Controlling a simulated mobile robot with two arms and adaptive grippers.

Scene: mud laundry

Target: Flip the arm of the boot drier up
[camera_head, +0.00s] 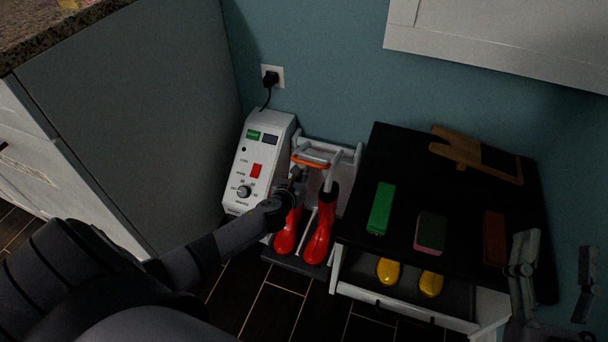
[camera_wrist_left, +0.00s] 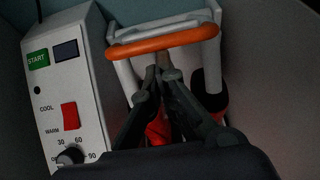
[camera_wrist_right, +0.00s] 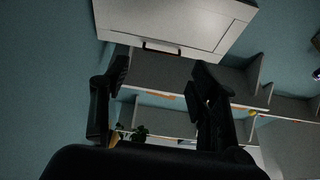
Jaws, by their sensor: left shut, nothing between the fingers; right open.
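The boot drier's white control box (camera_head: 258,160) stands against the blue wall, with a red switch and a dial. Beside it is the drier's white tube arm with an orange grip (camera_head: 311,163); the orange grip crosses the upper part of the left wrist view (camera_wrist_left: 163,41). Red boots (camera_head: 319,232) stand below the tubes. My left gripper (camera_head: 297,174) is shut and empty, its fingertips just below the orange grip in the left wrist view; I cannot tell if they touch it. My right gripper (camera_head: 555,262) is open and empty at the right, away from the drier.
A black-topped bench (camera_head: 398,180) right of the drier holds a green brush (camera_head: 381,207), a sponge (camera_head: 431,231), a red-brown block (camera_head: 494,238) and a wooden boot jack (camera_head: 472,154). Yellow boots (camera_head: 431,284) sit on its lower shelf. A grey cabinet side (camera_head: 130,100) bounds the left.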

